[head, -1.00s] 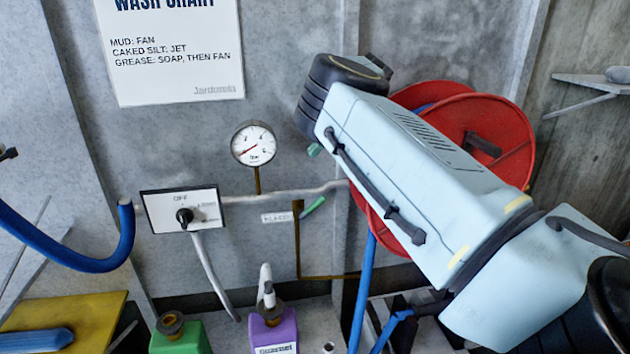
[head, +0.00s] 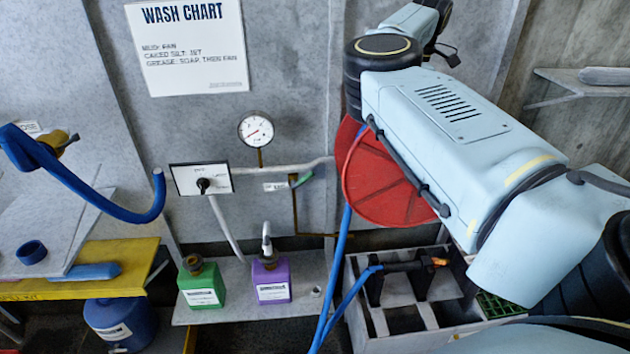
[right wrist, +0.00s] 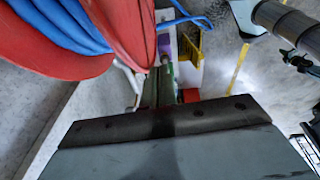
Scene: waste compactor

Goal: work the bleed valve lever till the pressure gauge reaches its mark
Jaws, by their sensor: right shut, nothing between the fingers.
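The round white pressure gauge (head: 256,130) is on the back wall, its red needle pointing to the lower left. Its numbers and mark are too small to read. The green bleed valve lever (head: 303,180) is on the pipe below and right of the gauge, tilted up to the right, beside a small label (head: 275,187). My right arm crosses the right side of the head view; its gripper cannot be made out there. In the right wrist view my right gripper (right wrist: 160,72) is shut and empty. I cannot tell its distance to the lever. My left gripper is not in view.
A red hose reel (head: 390,195) is behind my right arm. A selector panel (head: 201,179) is left of the lever. Green (head: 203,288) and purple (head: 271,279) bottles stand on a low shelf below. A grey rack (head: 375,315) is at the lower right.

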